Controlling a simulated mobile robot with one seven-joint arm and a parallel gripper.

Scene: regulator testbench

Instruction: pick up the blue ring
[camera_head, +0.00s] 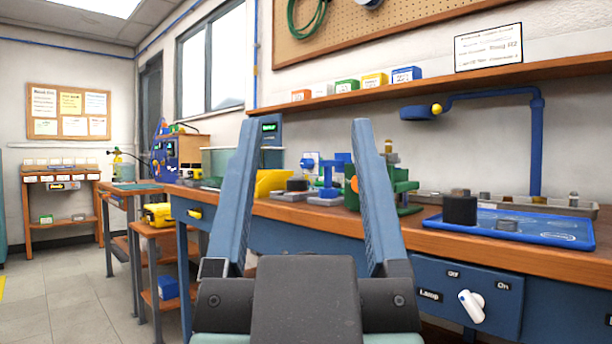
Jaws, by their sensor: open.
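I cannot make out a separate blue ring for certain. Small blue parts stand on the workbench (440,233), among them a blue fixture (327,178) seen between my fingers.
A blue lamp (536,145) arches over the bench at the right. A green fixture (400,187) stands behind my right finger. The bench front carries a lamp switch (471,305). A yellow bin (272,182) stands on the bench. The floor (70,300) at the left is clear.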

